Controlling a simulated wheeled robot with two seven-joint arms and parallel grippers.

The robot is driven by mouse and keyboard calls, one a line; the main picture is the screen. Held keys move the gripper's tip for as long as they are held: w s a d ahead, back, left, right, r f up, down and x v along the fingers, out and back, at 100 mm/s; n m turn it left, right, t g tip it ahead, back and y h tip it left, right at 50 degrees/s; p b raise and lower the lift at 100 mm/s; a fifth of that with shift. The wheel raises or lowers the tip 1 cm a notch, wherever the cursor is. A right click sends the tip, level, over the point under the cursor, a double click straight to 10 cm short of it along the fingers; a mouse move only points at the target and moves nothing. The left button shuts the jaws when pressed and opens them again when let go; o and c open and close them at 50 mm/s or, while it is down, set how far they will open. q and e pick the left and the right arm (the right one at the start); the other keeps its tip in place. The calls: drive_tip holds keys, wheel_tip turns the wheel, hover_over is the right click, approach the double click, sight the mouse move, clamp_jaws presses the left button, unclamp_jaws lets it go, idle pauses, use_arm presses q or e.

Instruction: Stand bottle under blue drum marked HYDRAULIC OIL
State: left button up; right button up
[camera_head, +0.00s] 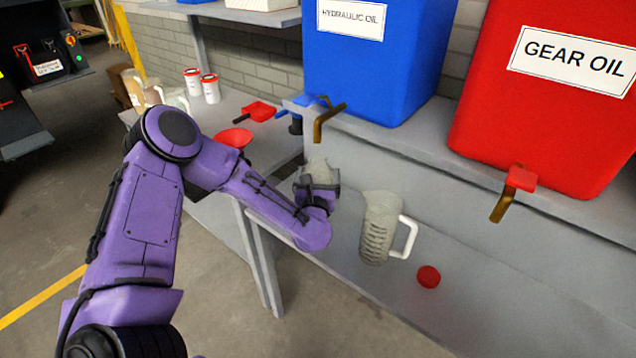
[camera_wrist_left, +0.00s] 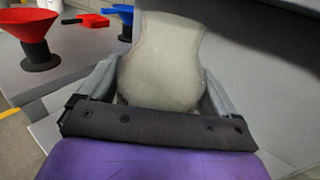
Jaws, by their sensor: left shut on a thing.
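The blue drum (camera_head: 375,70) marked HYDRAULIC OIL stands on the raised ledge, with a brass spout (camera_head: 326,123) and a blue tap handle at its lower front. My left gripper (camera_head: 318,188) is shut on a pale, translucent bottle (camera_head: 320,170) just below that spout. In the left wrist view the bottle (camera_wrist_left: 160,65) fills the space between the two fingers (camera_wrist_left: 160,95). Its neck points toward the top of the picture and its base is hidden by the gripper. I cannot tell whether the bottle touches the shelf. My right gripper is not in view.
A ribbed measuring jug (camera_head: 378,228) and a red cap (camera_head: 428,276) are on the lower shelf to the right. The red GEAR OIL drum (camera_head: 550,100) has its own brass spout (camera_head: 503,205). A red funnel (camera_wrist_left: 35,40) and a red scoop (camera_head: 258,111) are on the bench (camera_head: 285,145).

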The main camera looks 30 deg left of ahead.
use_arm(q)
drive_tip(key=shift+w+a+f, duration=0.2)
drive_tip(key=shift+f, duration=0.1)
wheel_tip(320, 180, down, 3)
drive_tip(key=shift+w+a+r+p, duration=0.1)
drive_tip(key=shift+a+p, duration=0.05)
drive_tip(key=shift+p, duration=0.15)
drive_tip(key=shift+w+f, duration=0.15)
drive_tip(key=shift+f, duration=0.3)
drive_tip(key=shift+f+b, duration=0.1)
drive_tip(key=shift+b, duration=0.2)
drive_tip(key=o, duration=0.9)
drive_tip(key=shift+c, duration=0.2)
